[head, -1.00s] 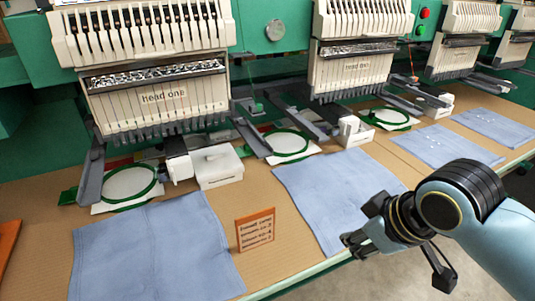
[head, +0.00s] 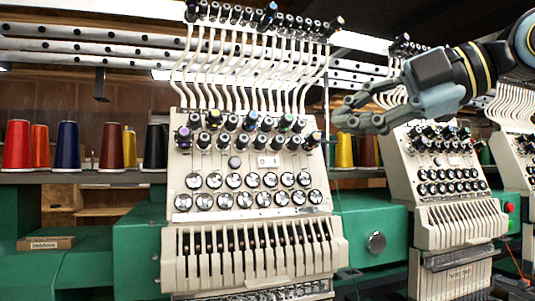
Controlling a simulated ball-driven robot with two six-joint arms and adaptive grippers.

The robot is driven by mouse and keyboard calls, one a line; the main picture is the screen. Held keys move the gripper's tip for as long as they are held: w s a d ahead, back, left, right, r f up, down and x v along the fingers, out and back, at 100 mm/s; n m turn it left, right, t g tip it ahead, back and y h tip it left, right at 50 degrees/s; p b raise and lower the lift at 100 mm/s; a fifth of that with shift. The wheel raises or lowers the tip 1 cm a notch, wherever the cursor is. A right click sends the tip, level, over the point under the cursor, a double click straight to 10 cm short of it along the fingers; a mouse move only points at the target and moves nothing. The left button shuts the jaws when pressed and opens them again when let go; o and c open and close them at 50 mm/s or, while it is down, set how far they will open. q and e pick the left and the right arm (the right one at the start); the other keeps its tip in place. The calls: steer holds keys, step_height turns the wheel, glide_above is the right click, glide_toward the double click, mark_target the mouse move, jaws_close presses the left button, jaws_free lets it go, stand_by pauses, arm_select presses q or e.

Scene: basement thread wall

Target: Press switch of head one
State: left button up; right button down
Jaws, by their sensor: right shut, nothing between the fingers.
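A cream embroidery head (head: 252,225) fills the middle of the head view, with rows of black and silver tension dials. Its name label is out of the frame. A small white switch plate (head: 268,161) sits on its face, right of a round grey knob (head: 234,162); the switch's position is too small to tell. My right gripper (head: 342,117) reaches in from the upper right. It is shut and empty, its tips pointing left near the head's upper right edge. They look apart from the switch plate, above and right of it. My left gripper is not in view.
Another cream head (head: 446,185) stands to the right, below my right arm. Thread cones, including a red one (head: 17,145), line a shelf behind on the left. White thread tubes (head: 255,75) rise above the middle head. A green machine beam (head: 140,255) runs behind.

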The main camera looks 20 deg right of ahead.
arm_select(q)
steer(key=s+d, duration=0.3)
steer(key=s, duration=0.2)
arm_select(e)
steer(key=p, duration=0.6)
glide_toward(261, 159)
steer(key=w+a, duration=0.3)
steer(key=a, duration=0.1)
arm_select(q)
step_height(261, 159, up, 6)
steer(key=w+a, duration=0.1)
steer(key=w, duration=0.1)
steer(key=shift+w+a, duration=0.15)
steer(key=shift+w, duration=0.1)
arm_select(e)
steer(key=shift+w+d+f, duration=0.25)
steer(key=shift+w+f, duration=0.05)
steer(key=shift+f, duration=0.35)
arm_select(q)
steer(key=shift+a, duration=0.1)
